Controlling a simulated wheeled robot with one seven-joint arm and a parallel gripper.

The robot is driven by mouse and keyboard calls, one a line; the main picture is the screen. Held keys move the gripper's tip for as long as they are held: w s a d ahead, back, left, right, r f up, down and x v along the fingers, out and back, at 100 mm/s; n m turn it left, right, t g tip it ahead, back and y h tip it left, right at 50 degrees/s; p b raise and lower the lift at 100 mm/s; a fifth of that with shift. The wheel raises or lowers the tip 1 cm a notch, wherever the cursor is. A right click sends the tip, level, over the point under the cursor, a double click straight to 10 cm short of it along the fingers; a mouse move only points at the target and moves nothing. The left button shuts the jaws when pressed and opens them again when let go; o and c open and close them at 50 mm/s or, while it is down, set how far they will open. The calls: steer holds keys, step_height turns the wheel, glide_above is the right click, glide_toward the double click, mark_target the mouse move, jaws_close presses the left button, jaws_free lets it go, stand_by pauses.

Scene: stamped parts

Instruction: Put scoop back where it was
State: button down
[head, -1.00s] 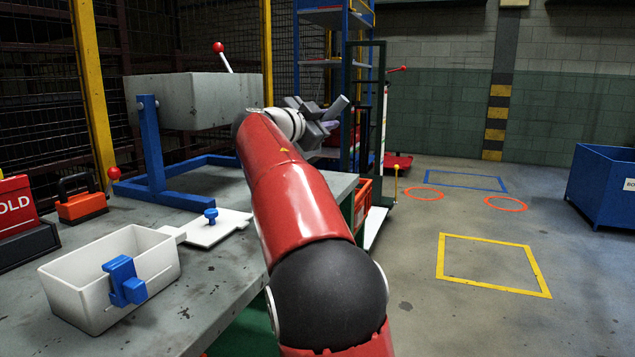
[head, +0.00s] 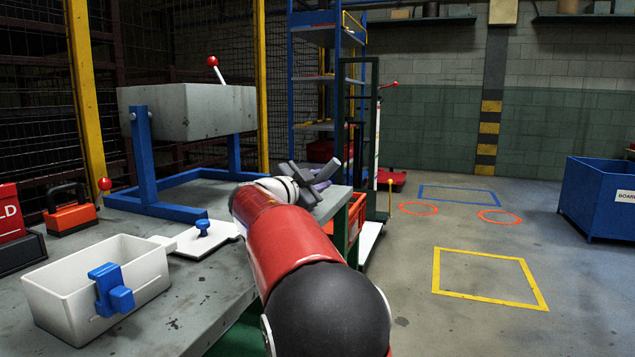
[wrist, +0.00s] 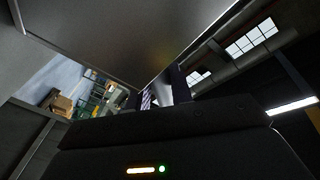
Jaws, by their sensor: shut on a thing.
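My gripper (head: 314,178) is at the far end of my red arm, near the right edge of the grey workbench (head: 215,275). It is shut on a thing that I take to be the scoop. A pale lavender-grey piece shows at the fingers in the head view, but its shape is mostly hidden. In the wrist view a broad grey metal surface (wrist: 130,35), likely the scoop, fills the space just beyond the fingers (wrist: 153,96). I cannot tell whether the gripper or its load touches the bench.
A white open box (head: 55,300) with a blue clamp-like part (head: 110,288) stands on the bench. Beside it lies a white plate (head: 220,240) with a blue knob. A grey trough on a blue stand (head: 145,160) is behind. An orange crate (head: 355,220) is right of the bench.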

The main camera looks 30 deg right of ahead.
steer(key=c, duration=1.2)
jaws_free()
steer(key=shift+c, duration=0.2)
steer(key=shift+a, duration=0.15)
steer(key=b+v, duration=0.1)
steer(key=v, duration=0.6)
steer(key=shift+s+a, duration=0.1)
steer(key=shift+a, duration=0.05)
